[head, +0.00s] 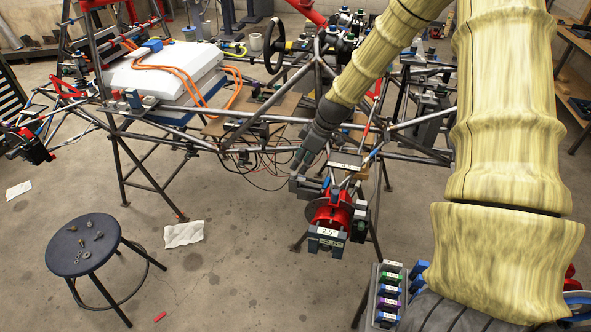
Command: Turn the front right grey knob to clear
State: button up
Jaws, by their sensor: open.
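My arm comes in from the right and reaches down to the tube chassis (355,118). My gripper (306,172) is at the arm's dark lower end, at the near corner of the chassis. It is small in view, with no held object visible. Just below and right of it is a red round hub (329,212) with dark grey blocks around it. A grey block with a white "2.5°" label (327,233) sits on the hub's front. I cannot single out the grey knob among the dark parts here; the gripper may hide it. Whether the gripper touches anything is unclear.
A round dark stool (82,262) with several small metal parts stands at lower left. A rack of coloured labelled pieces (388,292) is at lower right. A white box (163,70) with orange cables lies on the chassis. The concrete floor (240,285) between stool and hub is mostly clear.

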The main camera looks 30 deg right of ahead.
aim_at(294, 173)
jog(key=shift+p+x, duration=0.65)
jog(key=shift+x, duration=2.25)
grip_shut()
